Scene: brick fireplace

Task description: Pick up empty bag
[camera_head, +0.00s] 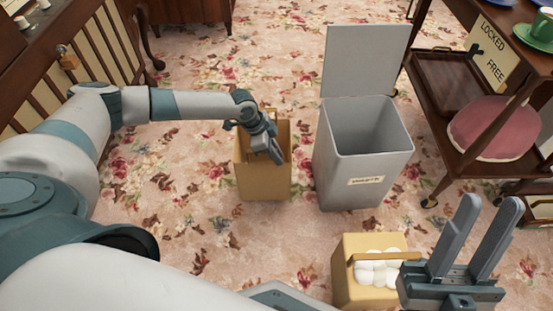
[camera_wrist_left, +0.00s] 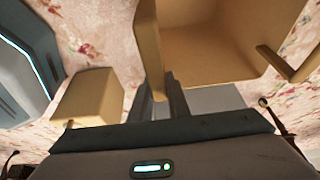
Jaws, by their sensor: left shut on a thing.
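The empty tan bag (camera_head: 263,180) stands upright on the carpet left of the waste bin. In the left wrist view its open inside (camera_wrist_left: 225,40) looks bare. My left gripper (camera_head: 274,152) reaches in from the left and is shut on the bag's upright tan handle (camera_wrist_left: 149,45). The far handle (camera_wrist_left: 295,66) is free. A second tan bag (camera_head: 350,290) with several white round things (camera_head: 378,268) stands at the lower right. My right gripper (camera_head: 488,212) is open and empty, just right of that second bag.
A grey waste bin (camera_head: 358,165) with its lid (camera_head: 365,60) raised stands right of the empty bag. A wooden cart (camera_head: 440,150) with a pink cushion (camera_head: 496,128) is at the right. A slatted wooden piece (camera_head: 100,60) is at the left. Floral carpet between them is clear.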

